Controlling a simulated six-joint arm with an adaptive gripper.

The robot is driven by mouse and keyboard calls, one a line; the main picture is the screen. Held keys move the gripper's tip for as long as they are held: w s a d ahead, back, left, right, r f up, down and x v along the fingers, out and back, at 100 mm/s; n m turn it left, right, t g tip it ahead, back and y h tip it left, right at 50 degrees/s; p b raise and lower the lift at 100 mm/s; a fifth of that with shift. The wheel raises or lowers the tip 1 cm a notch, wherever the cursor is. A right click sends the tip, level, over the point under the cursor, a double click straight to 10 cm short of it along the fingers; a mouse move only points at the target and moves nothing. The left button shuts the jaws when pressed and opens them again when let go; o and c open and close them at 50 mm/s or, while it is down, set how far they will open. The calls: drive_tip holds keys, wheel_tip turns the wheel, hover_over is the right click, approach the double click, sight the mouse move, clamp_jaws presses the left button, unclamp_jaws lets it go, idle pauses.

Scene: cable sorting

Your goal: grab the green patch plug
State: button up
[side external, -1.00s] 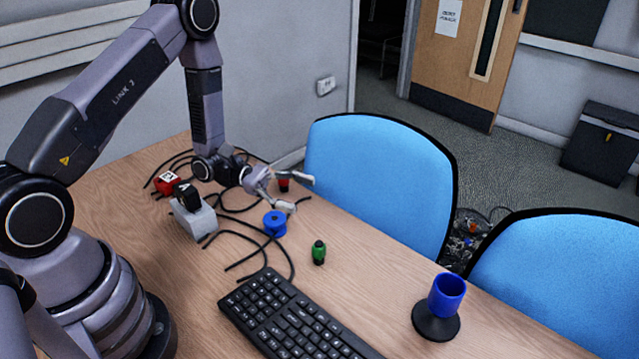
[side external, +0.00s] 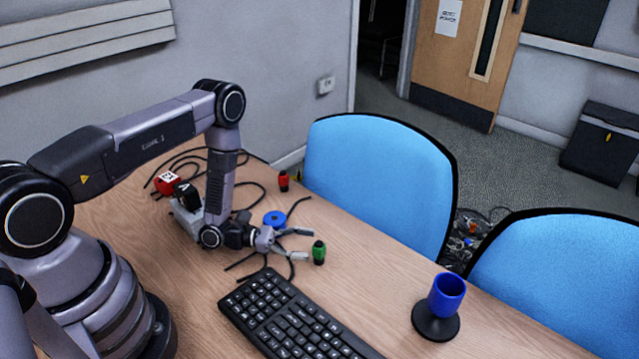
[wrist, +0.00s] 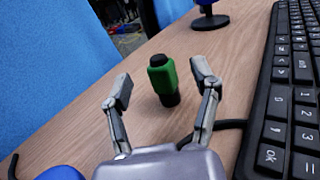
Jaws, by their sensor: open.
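The green patch plug (side external: 319,252), green with black ends, stands upright on the wooden table to the right of my gripper (side external: 296,244). In the wrist view the green plug (wrist: 163,80) sits ahead of and between the two spread fingers of my gripper (wrist: 165,88), slightly beyond their tips. My gripper is open and empty, low over the table and pointing toward the plug. No contact with the plug shows.
A black keyboard (side external: 292,315) lies just in front of the plug. A blue spool (side external: 274,218), a red plug (side external: 283,181) and black cables lie behind my gripper. A blue cup (side external: 447,295) on a black base stands at right. Blue chairs (side external: 378,175) line the table edge.

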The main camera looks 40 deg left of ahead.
sight(319, 243)
drive_tip(key=x, duration=0.3)
drive_tip(key=shift+w+d, duration=0.1)
drive_tip(key=shift+c, duration=0.4)
clamp_jaws()
